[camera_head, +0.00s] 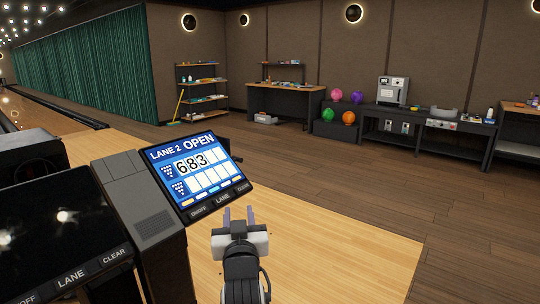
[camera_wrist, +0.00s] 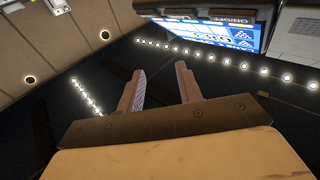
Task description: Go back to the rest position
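My gripper (camera_head: 239,216) is in front of the lower right edge of a lit console screen (camera_head: 205,172) in the head view. The screen reads LANE 2 OPEN and 683. Buttons marked ON/OFF, LANE and CLEAR run along its lower edge. In the wrist view my gripper (camera_wrist: 161,88) has its two fingers apart with nothing between them. The screen (camera_wrist: 222,32) also shows upside down at the top of the wrist view. I cannot tell from the head view whether a finger touches the console.
A second, dark console (camera_head: 60,235) stands at the left. A ball rack (camera_head: 336,130) with coloured balls, a workbench (camera_head: 285,98) and shelves (camera_head: 203,95) stand along the far wall. The wooden floor (camera_head: 370,190) to the right is clear.

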